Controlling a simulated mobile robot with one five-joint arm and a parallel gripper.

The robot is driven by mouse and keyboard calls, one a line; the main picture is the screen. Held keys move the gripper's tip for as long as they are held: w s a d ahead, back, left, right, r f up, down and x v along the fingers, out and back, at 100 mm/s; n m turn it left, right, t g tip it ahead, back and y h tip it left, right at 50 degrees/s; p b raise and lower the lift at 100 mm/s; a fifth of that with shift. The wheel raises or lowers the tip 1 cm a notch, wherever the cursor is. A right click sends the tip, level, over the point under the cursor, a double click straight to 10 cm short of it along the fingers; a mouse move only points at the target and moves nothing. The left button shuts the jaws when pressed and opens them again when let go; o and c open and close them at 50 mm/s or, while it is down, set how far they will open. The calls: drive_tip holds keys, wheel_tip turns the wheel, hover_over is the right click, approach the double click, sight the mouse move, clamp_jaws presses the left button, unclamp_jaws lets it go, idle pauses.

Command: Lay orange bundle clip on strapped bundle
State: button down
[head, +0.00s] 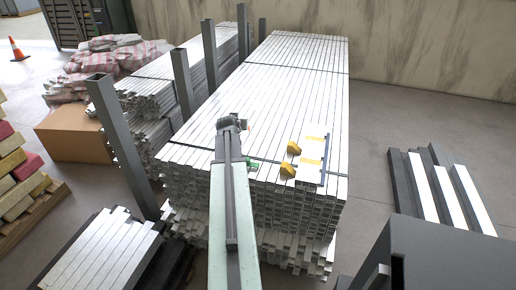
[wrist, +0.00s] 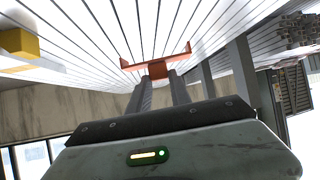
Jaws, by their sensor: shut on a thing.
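The strapped bundle (head: 280,85), a long stack of pale metal bars with dark straps across it, fills the middle of the head view. Its bars also show along the top of the wrist view (wrist: 215,22). My gripper (head: 230,122) is over the bundle's top, left of centre. In the wrist view my gripper (wrist: 158,78) is shut on the orange bundle clip (wrist: 158,68), a wide shape with short upturned ends. The clip is close to the bars; I cannot tell whether it touches them.
Two yellow blocks (head: 293,148) and a white panel with yellow bands (head: 314,142) lie on the bundle's near right. Grey posts (head: 182,84) stand along its left side. Dark and white bars (head: 440,188) lie on the floor at right, with clear floor beyond.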

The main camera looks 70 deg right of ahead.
drive_tip(key=s+d+m+g, duration=0.3)
drive_tip(key=s+d, duration=0.1)
drive_tip(key=s, duration=0.3)
drive_tip(key=shift+n+h, duration=0.3)
drive_tip(key=shift+h, duration=0.1)
wheel_tip(320, 180, down, 10)
drive_tip(key=b, duration=1)
drive_tip(key=shift+s+f+b, duration=0.1)
drive_tip(key=shift+b, duration=0.2)
drive_tip(key=shift+r+t, duration=0.2)
drive_tip(key=shift+t, duration=0.1)
drive_tip(key=shift+f, duration=0.1)
drive_tip(key=c, duration=1.2)
unclamp_jaws()
